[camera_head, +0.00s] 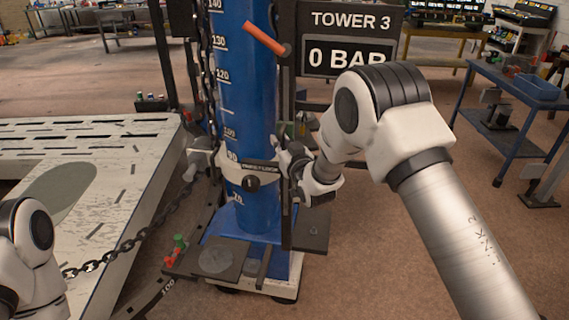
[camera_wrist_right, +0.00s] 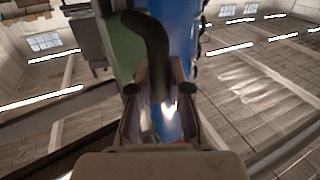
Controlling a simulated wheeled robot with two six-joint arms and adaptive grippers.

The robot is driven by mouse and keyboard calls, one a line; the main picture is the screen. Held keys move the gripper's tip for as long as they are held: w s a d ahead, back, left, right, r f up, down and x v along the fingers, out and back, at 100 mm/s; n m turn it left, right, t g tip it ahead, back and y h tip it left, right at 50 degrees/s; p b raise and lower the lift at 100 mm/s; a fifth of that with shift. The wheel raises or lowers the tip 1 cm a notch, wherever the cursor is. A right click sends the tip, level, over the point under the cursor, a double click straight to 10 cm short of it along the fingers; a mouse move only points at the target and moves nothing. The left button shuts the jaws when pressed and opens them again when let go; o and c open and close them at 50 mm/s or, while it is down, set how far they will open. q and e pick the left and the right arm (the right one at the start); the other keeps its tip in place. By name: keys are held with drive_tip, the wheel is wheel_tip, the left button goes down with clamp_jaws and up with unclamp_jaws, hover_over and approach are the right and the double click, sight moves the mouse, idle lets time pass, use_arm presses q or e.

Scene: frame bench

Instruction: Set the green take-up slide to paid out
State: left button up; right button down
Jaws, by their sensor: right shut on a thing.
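The blue tower column (camera_head: 243,90) stands upright with a white scale and a pale collar (camera_head: 250,178) low on it. My right gripper (camera_head: 283,160) is at the right side of the column, near collar height. In the right wrist view the gripper (camera_wrist_right: 159,92) is shut on a dark curved handle (camera_wrist_right: 155,45). A green plate (camera_wrist_right: 124,48) shows beside that handle; it may be the green take-up slide, but its marks and setting cannot be read. Only a part of my left arm shows at the lower left; its gripper is out of view.
A chain (camera_head: 110,258) hangs left of the column and runs to the slotted pale platform (camera_head: 75,150). An orange lever (camera_head: 265,38) and the sign "0 BAR" (camera_head: 348,57) are above my right gripper. A blue cart (camera_head: 505,110) stands at the right. Brown floor between is clear.

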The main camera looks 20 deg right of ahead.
wheel_tip(320, 180, up, 15)
drive_tip(key=p, duration=0.2)
drive_tip(key=c, duration=1.1)
unclamp_jaws()
drive_tip(key=shift+w+a+r, duration=0.1)
drive_tip(key=shift+a, duration=0.1)
drive_tip(key=s+d, duration=0.1)
drive_tip(key=s, duration=1.1)
drive_tip(key=shift+d+f, duration=0.2)
drive_tip(key=shift+f, duration=0.1)
